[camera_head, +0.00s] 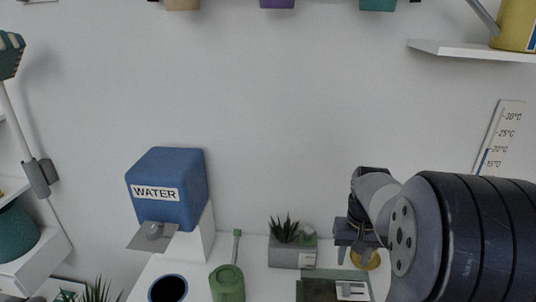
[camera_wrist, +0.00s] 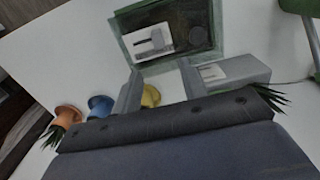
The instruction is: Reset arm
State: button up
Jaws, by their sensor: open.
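My arm reaches in from the right in the head view, and my gripper (camera_head: 357,235) hangs above the right side of the white desk, partly hidden by my own arm. In the wrist view my gripper (camera_wrist: 160,93) shows its two grey fingers spread apart, with nothing held between them. Beyond the fingers lies a dark green-edged tray (camera_wrist: 133,43) with a white label. A yellow pot (camera_wrist: 150,97) shows by the left finger, and a yellow piece also shows under the gripper in the head view (camera_head: 371,260).
A blue WATER dispenser (camera_head: 168,188) stands on the left. A dark blue cup (camera_head: 167,289), a green can (camera_head: 227,283) and a grey planter (camera_head: 284,252) stand on the desk. Blue (camera_wrist: 100,106) and orange (camera_wrist: 66,116) pots stand left in the wrist view. A shelf (camera_head: 470,50) juts out upper right.

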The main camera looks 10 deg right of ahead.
notch_tip(320, 180, down, 9)
jog(key=shift+r, duration=0.2)
jog(key=shift+r+p, duration=0.5)
jog(key=shift+r, duration=0.1)
jog(key=shift+r+p, duration=0.6)
jog(key=shift+r, duration=0.35)
jog(key=shift+f, duration=0.15)
